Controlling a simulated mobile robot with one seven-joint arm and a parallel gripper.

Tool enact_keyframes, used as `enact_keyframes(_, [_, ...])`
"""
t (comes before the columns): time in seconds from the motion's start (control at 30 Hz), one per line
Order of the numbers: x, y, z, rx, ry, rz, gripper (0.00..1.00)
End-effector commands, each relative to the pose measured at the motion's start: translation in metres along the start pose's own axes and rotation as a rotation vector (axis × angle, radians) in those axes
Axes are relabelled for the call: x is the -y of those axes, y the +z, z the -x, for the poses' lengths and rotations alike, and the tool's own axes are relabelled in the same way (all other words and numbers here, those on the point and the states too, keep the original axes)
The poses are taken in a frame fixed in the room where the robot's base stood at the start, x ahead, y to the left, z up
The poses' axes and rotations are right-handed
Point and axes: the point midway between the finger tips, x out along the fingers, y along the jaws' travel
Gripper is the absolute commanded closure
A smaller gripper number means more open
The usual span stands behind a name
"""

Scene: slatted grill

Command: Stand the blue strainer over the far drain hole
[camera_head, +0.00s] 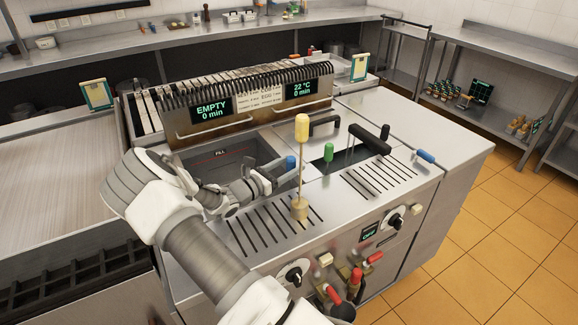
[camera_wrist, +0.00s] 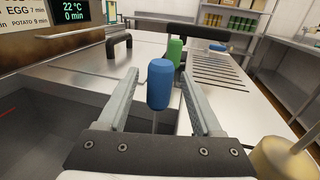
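The blue strainer shows as a blue handle (camera_head: 290,163) by the fill basin. In the wrist view its upright handle (camera_wrist: 159,85) is between my fingers, with a thin stem below; its lower end is hidden. My gripper (camera_head: 275,178) is open around the handle, with gaps on both sides in the wrist view (camera_wrist: 161,80). The front slatted grill (camera_head: 250,240) and the right slatted grill (camera_head: 372,183) lie in the steel top. I cannot tell which opening is the far drain hole.
A green handle (camera_head: 328,152) stands by a dark opening. A black handle (camera_head: 369,138) rises behind the right grill. Another blue handle (camera_head: 425,156) is at the right edge.

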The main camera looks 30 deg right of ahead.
Motion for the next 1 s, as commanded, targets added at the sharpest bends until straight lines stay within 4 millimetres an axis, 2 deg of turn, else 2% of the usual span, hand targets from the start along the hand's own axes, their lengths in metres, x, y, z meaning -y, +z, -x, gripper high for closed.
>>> enact_keyframes(0.37, [0.000, -0.002, 0.006, -0.003, 0.002, 0.001, 0.29])
enact_keyframes(0.73, [-0.001, -0.001, 0.063, -0.002, 0.003, 0.001, 0.29])
enact_keyframes(1.0, [0.000, 0.000, 0.075, -0.001, 0.000, 0.000, 0.29])
